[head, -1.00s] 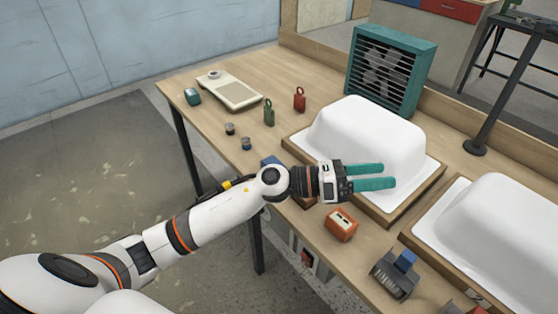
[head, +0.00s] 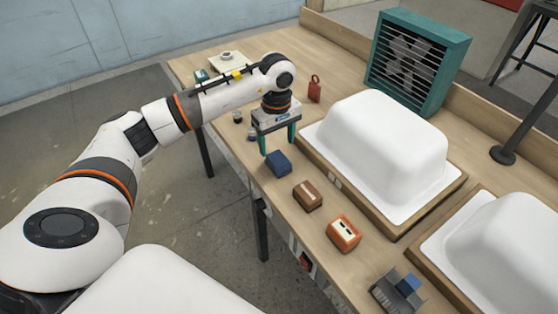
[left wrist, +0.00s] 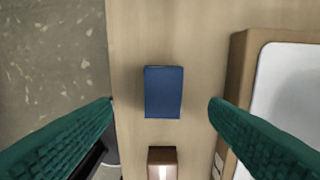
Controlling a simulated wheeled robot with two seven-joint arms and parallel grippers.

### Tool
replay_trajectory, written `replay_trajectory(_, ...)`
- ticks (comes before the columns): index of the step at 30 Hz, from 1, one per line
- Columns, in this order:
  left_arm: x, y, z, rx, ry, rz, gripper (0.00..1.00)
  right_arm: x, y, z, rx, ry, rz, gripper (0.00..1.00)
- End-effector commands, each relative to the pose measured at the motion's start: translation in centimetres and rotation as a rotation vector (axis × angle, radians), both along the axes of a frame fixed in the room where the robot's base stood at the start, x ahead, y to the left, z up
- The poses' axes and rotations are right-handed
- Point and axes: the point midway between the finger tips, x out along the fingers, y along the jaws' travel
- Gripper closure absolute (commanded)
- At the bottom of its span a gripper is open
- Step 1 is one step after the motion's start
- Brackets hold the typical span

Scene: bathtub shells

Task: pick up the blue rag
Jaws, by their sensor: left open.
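The blue rag (head: 278,162) is a small dark-blue block-like bundle on the wooden table near its front edge. In the left wrist view the rag (left wrist: 163,92) lies flat, between and a little beyond the two green fingertips. I cannot see my right gripper.
A brown block (head: 307,195) and an orange box (head: 343,234) stand along the front edge. A white tub shell (head: 385,140) on a wooden base is right of the rag. A red tag-like item (head: 314,90) and a green fan heater (head: 415,62) stand farther back.

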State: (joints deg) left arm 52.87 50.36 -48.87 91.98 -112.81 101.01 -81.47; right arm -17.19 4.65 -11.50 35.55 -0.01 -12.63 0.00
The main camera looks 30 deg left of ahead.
Motion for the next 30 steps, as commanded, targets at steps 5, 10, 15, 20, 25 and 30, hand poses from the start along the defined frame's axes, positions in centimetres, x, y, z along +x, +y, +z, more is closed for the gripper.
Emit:
replay_trajectory(5,0.0,-0.1,-1.8,-0.003,-0.001,0.000,0.31,-0.1,0.2,0.3,0.002,0.003,0.000,0.64)
replay_trajectory(10,0.0,-0.2,-3.3,-0.005,0.002,0.000,0.31,-0.1,0.3,0.9,0.004,0.002,-0.001,0.64)
replay_trajectory(15,0.1,-0.3,-6.0,-0.004,0.002,0.002,0.31,-0.1,0.3,1.5,0.004,0.002,-0.001,0.64)
replay_trajectory(20,0.2,-0.3,-7.1,-0.003,-0.002,-0.001,0.31,-0.1,0.3,1.6,0.003,0.002,-0.001,0.64)
replay_trajectory(25,0.2,-0.3,-7.2,-0.003,-0.003,0.000,0.31,-0.1,0.2,1.5,0.003,0.002,-0.001,0.64)
replay_trajectory(30,0.2,-0.3,-7.2,-0.003,-0.002,0.000,0.54,-0.1,0.2,1.5,0.003,0.001,-0.002,0.64)
